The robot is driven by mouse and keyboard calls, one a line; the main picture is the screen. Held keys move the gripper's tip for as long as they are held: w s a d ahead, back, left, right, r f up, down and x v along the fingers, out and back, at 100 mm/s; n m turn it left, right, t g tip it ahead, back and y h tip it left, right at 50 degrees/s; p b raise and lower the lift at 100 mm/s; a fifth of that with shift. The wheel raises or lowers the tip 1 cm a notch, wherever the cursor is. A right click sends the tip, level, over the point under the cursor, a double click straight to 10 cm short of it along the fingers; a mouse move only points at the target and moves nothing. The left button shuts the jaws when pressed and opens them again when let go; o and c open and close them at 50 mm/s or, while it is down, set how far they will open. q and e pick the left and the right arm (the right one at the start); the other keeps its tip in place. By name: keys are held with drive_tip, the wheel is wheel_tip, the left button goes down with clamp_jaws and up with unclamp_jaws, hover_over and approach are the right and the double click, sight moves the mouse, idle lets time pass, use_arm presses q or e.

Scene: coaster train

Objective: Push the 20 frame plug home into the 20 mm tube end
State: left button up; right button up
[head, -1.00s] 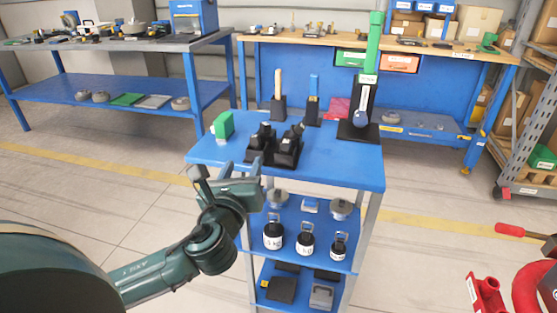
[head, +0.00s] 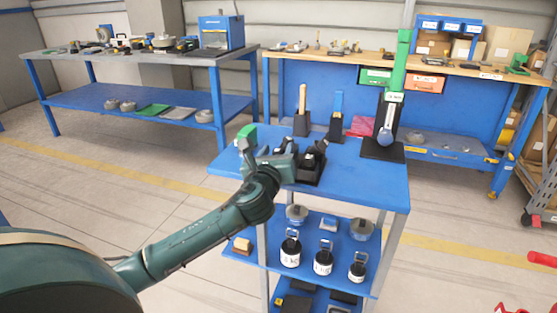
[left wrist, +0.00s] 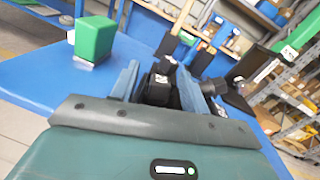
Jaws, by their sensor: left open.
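A black holder (head: 312,170) with dark upright pieces stands on the blue cart top, partly hidden behind my left gripper. I cannot tell which piece is the 20 frame plug, and the 20 mm tube end cannot be picked out for sure. A tall green upright (head: 402,60) with a white label too small to read rises from a black stand (head: 385,150) at the cart's back right. My left gripper (head: 270,152) is open over the cart's left part. In the left wrist view a black piece (left wrist: 160,86) shows beyond or between its fingers (left wrist: 158,80); contact cannot be told. My right gripper is not in view.
A green block (head: 246,133) stands at the cart's left, close to my left gripper. Two slim upright tools in black holders (head: 301,124) (head: 336,128) stand behind. The blue cart top (head: 375,175) is bare at the front right. Labelled weights (head: 323,263) stand below.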

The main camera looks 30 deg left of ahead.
sight(277, 150)
use_arm(q)
drive_tip(key=shift+c, duration=0.4)
clamp_jaws()
wheel_tip(277, 150, up, 10)
drive_tip(key=p, duration=0.3)
idle(0.4)
